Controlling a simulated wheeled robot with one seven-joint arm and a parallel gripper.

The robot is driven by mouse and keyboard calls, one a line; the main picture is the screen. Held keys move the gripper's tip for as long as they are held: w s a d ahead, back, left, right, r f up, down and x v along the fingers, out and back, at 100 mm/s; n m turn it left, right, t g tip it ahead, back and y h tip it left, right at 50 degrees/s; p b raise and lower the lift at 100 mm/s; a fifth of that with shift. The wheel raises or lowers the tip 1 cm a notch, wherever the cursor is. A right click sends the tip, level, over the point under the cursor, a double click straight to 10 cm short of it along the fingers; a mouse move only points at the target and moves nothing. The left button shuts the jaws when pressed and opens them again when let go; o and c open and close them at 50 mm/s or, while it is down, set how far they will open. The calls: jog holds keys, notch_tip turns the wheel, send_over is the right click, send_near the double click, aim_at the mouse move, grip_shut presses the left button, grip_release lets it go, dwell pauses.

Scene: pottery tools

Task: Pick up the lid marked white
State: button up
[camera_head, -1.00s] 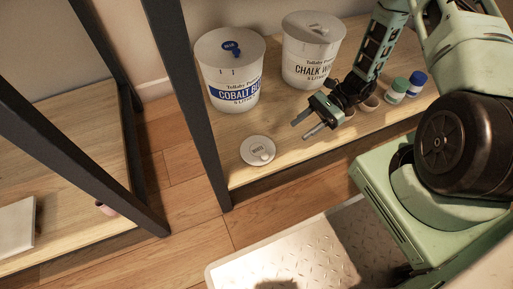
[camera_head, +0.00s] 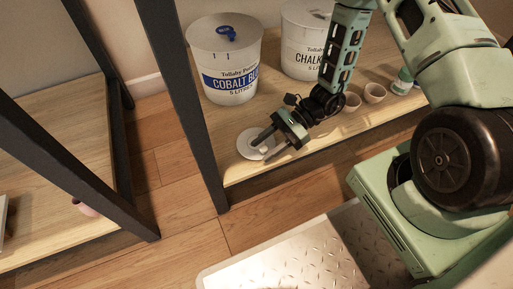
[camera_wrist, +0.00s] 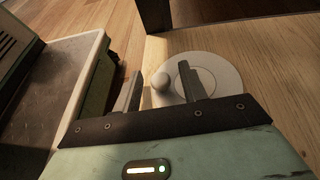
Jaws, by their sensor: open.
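The white round lid (camera_head: 247,140) lies flat on the wooden shelf near its front edge, partly hidden by my gripper in the head view. The marking on the lid cannot be read now.
The cobalt blue bucket (camera_head: 228,87) and the chalk white bucket (camera_head: 300,62) stand behind the lid. Small clay cups (camera_head: 374,93) and a green-lidded jar (camera_head: 402,82) stand right of my arm. A dark shelf post (camera_head: 190,110) rises left of the lid.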

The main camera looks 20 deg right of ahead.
jog(key=shift+a+f, duration=0.2)
jog(key=shift+a, duration=0.25)
grip_shut()
jog(key=shift+r, duration=0.1)
